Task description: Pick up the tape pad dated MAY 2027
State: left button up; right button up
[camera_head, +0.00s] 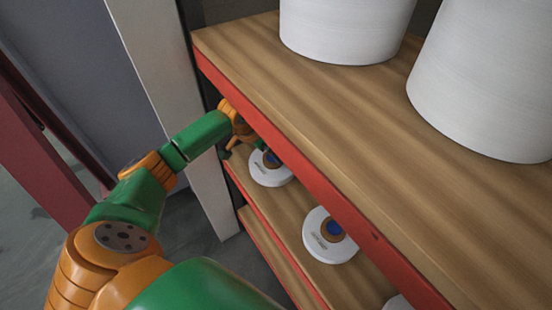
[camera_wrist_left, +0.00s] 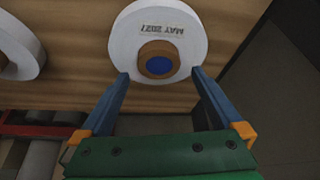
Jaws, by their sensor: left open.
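The tape pad dated MAY 2027 (camera_wrist_left: 158,17) is a white disc with a brown core and a blue centre. Its print reads upside down in the left wrist view. In the head view this seems to be the left pad (camera_head: 270,178) on the middle shelf, its print too small to read. My left gripper (camera_wrist_left: 160,74) is open, its blue fingertips at the pad's near edge on either side of the core; whether they touch it I cannot tell. In the head view the gripper (camera_head: 259,145) is partly hidden by the upper shelf edge. My right gripper is not in view.
Another white pad (camera_head: 330,250) lies to the right on the same shelf, and part of a third shows at the bottom edge. The red-edged upper shelf (camera_head: 290,90) overhangs the pads and holds large white spools (camera_head: 345,30). A pale post (camera_head: 205,175) stands left.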

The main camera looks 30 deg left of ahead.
aim_at(271, 159)
pick_arm(q)
jog(key=x, duration=0.3)
jog(key=shift+s+f+b, duration=0.1)
jog(key=shift+f+b, duration=0.15)
jog(key=shift+b, duration=0.05)
jog(key=shift+w+f, duration=0.25)
jog(key=shift+s, duration=0.1)
jog(key=c, duration=0.4)
jog(key=shift+r, duration=0.1)
jog(key=c, duration=1.1)
